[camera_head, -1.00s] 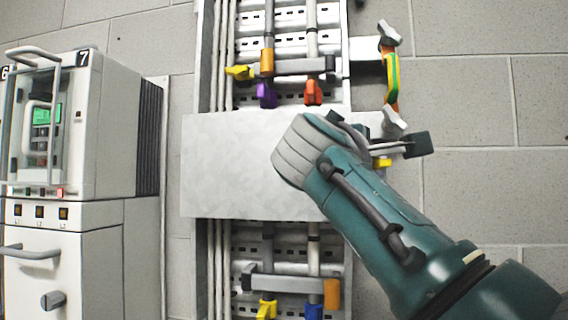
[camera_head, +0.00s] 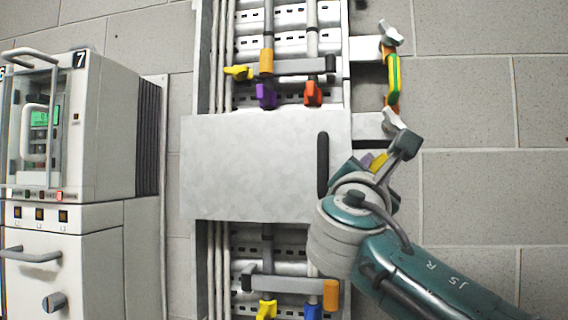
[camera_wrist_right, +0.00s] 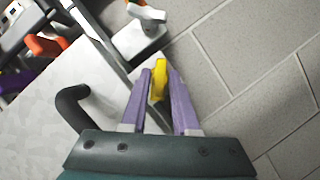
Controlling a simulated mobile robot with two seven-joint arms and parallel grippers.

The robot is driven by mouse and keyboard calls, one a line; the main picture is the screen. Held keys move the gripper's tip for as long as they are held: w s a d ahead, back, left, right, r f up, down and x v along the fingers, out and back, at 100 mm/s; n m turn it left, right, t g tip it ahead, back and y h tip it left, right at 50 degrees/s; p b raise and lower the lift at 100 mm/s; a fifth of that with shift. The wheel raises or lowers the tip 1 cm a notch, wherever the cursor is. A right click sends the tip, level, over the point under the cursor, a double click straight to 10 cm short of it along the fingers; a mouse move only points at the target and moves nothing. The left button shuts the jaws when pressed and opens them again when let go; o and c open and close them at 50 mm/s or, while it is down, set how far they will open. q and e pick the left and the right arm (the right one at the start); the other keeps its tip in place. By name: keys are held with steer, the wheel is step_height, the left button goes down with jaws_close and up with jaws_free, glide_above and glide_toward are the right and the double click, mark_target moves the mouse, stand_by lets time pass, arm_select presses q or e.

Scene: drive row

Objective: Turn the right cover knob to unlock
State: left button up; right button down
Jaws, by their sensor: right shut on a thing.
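The cover is a pale grey metal plate (camera_head: 240,165) across the middle of the wall panel, with a dark upright handle (camera_head: 322,165) near its right side. The right cover knob is a small yellow grip (camera_head: 379,163) beside the plate's right edge. My right gripper (camera_wrist_right: 159,76) has its purple fingers on either side of the yellow knob (camera_wrist_right: 158,84) in the right wrist view and is shut on it. In the head view my right wrist hides part of the knob and the plate's lower right corner. My left gripper is out of view.
A green-yellow strap (camera_head: 393,80) between two grey wing knobs hangs just above my right gripper. Purple (camera_head: 266,95) and orange (camera_head: 312,93) levers sit above the plate. A white cabinet (camera_head: 100,130) stands left. The block wall at right is bare.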

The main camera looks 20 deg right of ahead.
steer(key=n+t+p, duration=0.1)
steer(key=n, duration=0.2)
steer(key=n+t+y+p, duration=0.1)
steer(key=n, duration=0.2)
steer(key=shift+d+r+t+y, duration=0.1)
steer(key=shift+t+y, duration=0.2)
steer(key=shift+s+n+t+y+p, duration=0.1)
steer(key=shift+n+t+y+p, duration=0.4)
steer(key=shift+n, duration=0.95)
steer(key=shift+n+t+y+p, duration=0.4)
steer(key=shift+n+t+y, duration=0.1)
steer(key=shift+n, duration=0.95)
steer(key=c, duration=0.9)
jaws_free()
steer(key=shift+o, duration=0.2)
steer(key=shift+f, duration=0.2)
